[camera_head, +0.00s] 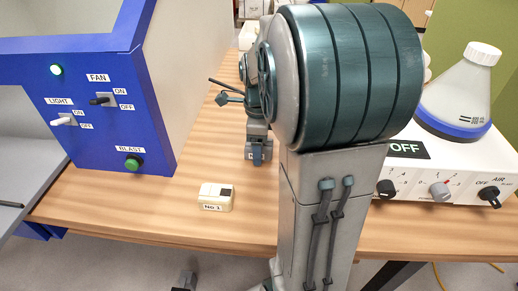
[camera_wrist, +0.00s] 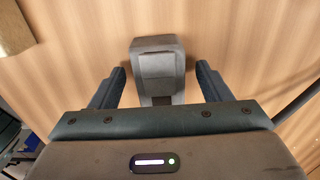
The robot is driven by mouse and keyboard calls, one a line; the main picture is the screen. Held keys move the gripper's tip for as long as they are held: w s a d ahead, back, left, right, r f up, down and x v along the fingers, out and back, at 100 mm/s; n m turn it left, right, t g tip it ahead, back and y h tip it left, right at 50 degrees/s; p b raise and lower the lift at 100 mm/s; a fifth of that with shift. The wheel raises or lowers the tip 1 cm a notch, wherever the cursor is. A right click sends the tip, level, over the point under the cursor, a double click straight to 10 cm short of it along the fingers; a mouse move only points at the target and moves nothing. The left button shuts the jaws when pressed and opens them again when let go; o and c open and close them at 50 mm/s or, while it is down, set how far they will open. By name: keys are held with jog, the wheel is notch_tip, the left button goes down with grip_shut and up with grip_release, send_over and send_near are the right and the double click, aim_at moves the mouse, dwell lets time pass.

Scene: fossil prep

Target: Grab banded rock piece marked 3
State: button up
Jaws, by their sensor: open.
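A grey block with lighter and darker bands (camera_wrist: 156,48) lies on the wooden table in the wrist view. It sits between the two spread fingers of my gripper (camera_wrist: 161,70), with a gap on each side. Its near end runs down toward the palm, and no number can be read on it there. In the head view my gripper (camera_head: 259,152) is low over the table behind my arm, which hides much of that area. A small pale label shows beside the fingers, too small to read.
A cream block marked "NO 1" (camera_head: 215,197) lies on the table, left of my arm. A blue cabinet with switches (camera_head: 105,135) stands at left. A white box marked "OFF" (camera_head: 440,180) carries a flask (camera_head: 462,90) at right. In the wrist view, a tan object (camera_wrist: 14,28) lies upper left.

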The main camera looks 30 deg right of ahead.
jog(key=shift+f, duration=0.2)
jog(key=c, duration=1.3)
